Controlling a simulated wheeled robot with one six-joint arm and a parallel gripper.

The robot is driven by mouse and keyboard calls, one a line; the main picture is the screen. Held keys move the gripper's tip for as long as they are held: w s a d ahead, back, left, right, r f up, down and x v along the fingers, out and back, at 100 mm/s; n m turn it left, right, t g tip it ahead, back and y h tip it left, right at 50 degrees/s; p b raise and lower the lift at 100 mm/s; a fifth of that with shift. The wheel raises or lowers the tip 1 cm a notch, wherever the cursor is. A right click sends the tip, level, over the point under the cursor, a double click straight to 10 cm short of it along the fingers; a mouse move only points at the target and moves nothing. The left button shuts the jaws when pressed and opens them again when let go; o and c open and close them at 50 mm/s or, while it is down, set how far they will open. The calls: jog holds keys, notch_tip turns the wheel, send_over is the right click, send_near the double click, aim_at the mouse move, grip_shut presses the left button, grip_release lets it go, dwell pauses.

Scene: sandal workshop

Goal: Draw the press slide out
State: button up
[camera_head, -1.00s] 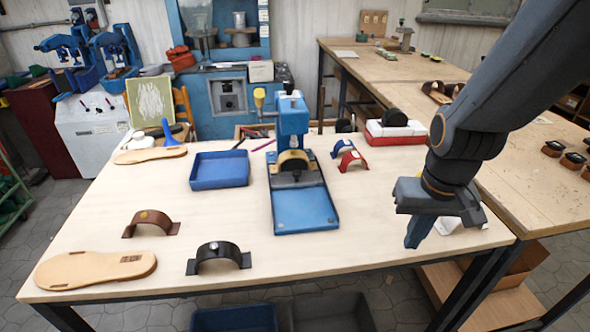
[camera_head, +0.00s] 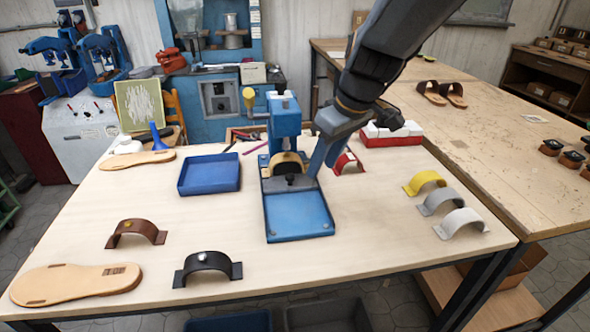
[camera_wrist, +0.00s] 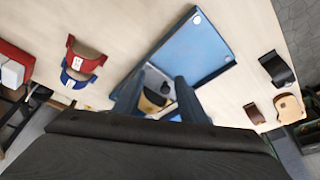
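The blue press (camera_head: 284,118) stands upright on the light wooden table. A flat blue tray-like plate (camera_head: 298,214) extends from its front. A dark grey piece (camera_head: 288,183), which looks like part of the slide, lies under the press head, with a tan arched piece (camera_head: 287,158) at it. My gripper (camera_head: 318,165) is at the right side of the press, pointing down. In the wrist view its fingers (camera_wrist: 156,95) are apart, with the grey and tan parts seen between them. I cannot tell whether either finger touches the slide.
A blue tray (camera_head: 210,173) lies left of the press. A red strap (camera_head: 347,163) stands close on its right. Brown (camera_head: 137,233) and black (camera_head: 208,266) straps stand at the front left, and yellow (camera_head: 425,182), grey and white straps at the right.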

jog(key=n, duration=0.2)
send_near(290, 175)
jog(key=shift+y, duration=0.5)
jog(key=shift+d+p+x, duration=0.2)
jog(key=shift+p+x, duration=0.15)
jog(key=shift+x, duration=1.6)
jog(key=shift+d+p+x, duration=0.25)
jog(key=shift+p+x, duration=0.1)
jog(key=shift+x, duration=1.6)
jog(key=shift+f, duration=0.15)
jog(key=shift+c, duration=0.3)
